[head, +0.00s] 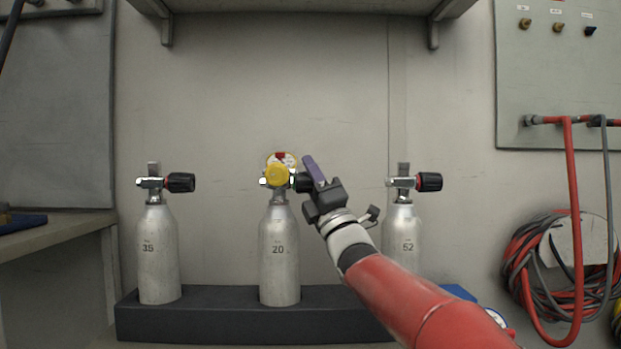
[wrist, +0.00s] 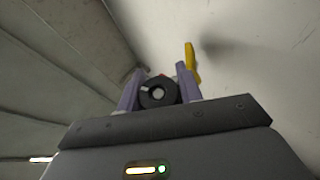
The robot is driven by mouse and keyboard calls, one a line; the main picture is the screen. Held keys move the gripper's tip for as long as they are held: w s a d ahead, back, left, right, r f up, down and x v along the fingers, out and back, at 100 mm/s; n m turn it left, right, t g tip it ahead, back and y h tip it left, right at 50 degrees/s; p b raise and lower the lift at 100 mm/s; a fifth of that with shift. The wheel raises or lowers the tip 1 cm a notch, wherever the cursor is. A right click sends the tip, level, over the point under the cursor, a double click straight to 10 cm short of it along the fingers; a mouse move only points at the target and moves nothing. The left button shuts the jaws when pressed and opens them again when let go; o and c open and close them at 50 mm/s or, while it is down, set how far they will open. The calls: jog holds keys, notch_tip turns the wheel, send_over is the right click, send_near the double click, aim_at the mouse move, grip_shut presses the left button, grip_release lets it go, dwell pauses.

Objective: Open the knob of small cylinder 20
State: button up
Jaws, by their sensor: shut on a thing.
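Small cylinder 20 (head: 279,262) is a silver bottle standing upright in the middle of the dark rack. On top is its valve with a yellow round part (head: 277,175) and a black knob (head: 303,182) pointing right. My gripper (head: 314,178) reaches in from the lower right and is shut on the knob. In the wrist view the round black knob (wrist: 158,93) sits between the two purple fingers, its end face toward the camera. The yellow part (wrist: 191,62) shows just behind the right finger. In the head view the gripper hides part of the knob.
Cylinder 35 (head: 159,258) stands to the left and cylinder 52 (head: 402,237) to the right, partly behind my arm; both have black knobs pointing right. A shelf (head: 300,6) hangs above. Red and grey hoses (head: 571,230) hang at the right wall.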

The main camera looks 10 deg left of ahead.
dwell(0.5)
jog(key=o, duration=1)
jog(key=v, duration=0.7)
jog(key=shift+f, duration=0.4)
jog(key=shift+s+d, duration=0.15)
